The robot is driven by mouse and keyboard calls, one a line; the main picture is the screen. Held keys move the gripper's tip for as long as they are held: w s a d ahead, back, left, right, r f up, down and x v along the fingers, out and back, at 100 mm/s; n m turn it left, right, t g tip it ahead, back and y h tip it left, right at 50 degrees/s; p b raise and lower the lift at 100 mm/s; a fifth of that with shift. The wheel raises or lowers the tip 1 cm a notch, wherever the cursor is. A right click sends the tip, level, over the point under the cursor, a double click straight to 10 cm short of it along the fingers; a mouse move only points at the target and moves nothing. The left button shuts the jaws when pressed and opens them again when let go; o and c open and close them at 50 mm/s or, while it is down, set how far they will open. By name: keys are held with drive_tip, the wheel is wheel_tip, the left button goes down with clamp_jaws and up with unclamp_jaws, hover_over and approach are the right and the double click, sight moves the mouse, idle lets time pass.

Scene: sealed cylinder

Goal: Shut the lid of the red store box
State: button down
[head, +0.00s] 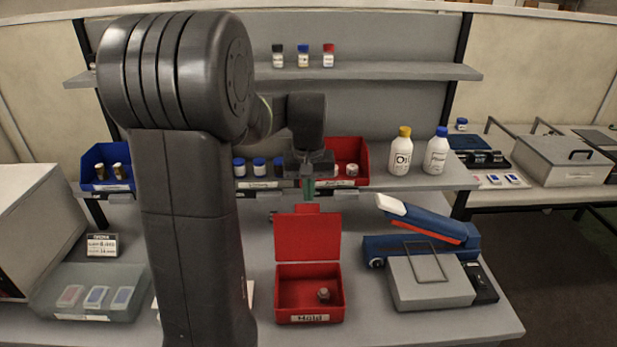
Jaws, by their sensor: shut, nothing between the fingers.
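The red store box (310,299) stands on the workbench in the middle of the head view, with a label on its front. Its red lid (307,238) is open and stands up at the back, with a tab on its top edge. My gripper (309,193) points down just above the top edge of the raised lid in the picture. It is shut and holds nothing. I cannot tell whether it touches the lid tab.
A grey box with a wire handle (430,283) and a blue device (420,247) stand right of the red box. A clear tray (90,293) is at the left. The shelf (425,181) behind bears bins and bottles, including one with a yellow cap (402,152).

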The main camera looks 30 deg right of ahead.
drive_tip(key=shift+s+a+r, duration=0.1)
drive_tip(key=shift+s+a, duration=0.15)
drive_tip(key=shift+s, duration=0.15)
drive_tip(key=shift+s, duration=0.1)
